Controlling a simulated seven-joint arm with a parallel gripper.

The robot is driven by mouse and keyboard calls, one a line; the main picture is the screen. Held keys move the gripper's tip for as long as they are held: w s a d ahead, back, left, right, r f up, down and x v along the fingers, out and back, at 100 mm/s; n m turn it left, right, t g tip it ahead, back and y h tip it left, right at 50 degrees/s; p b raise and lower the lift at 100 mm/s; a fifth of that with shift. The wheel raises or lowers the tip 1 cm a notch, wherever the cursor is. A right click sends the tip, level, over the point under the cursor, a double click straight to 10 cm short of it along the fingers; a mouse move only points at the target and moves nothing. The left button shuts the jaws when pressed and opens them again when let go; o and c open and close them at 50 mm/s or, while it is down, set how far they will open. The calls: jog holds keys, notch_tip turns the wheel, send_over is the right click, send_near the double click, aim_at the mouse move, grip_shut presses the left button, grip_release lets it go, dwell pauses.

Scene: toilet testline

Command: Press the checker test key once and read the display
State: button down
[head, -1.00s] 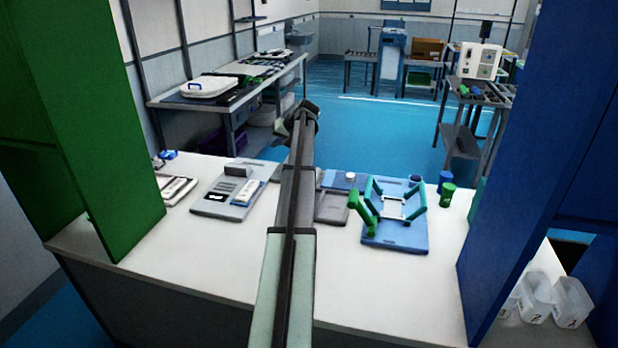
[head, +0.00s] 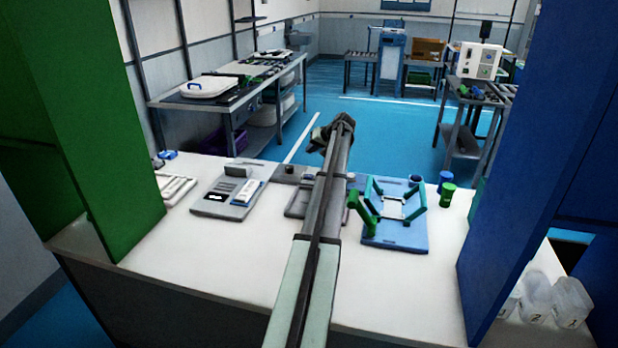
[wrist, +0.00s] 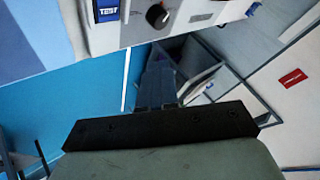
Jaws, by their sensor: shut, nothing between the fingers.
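The blue key marked TEST (wrist: 108,11) shows at the top edge of the wrist view, on a white panel with a black knob (wrist: 157,16). The panel is cut off by the frame and no readable display shows. A white box with controls on its face (head: 479,60) stands at the back right in the head view; I cannot tell whether it carries that panel. My gripper (wrist: 160,68) is shut and empty below the panel in the wrist view, apart from the key. In the head view my gripper (head: 321,141) is small and partly hidden by my arm.
The white counter (head: 150,250) holds a grey tray (head: 210,209), a blue fixture with green arms (head: 400,240) and a green cup (head: 447,195). Green and blue panels flank it. Clear bins (head: 570,300) sit lower right. Blue floor lies open beyond.

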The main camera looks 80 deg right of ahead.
jog(key=shift+f, duration=0.2)
jog(key=shift+f, duration=4.25)
jog(key=shift+f, duration=0.75)
jog(key=shift+r, duration=0.75)
jog(key=shift+r, duration=2.55)
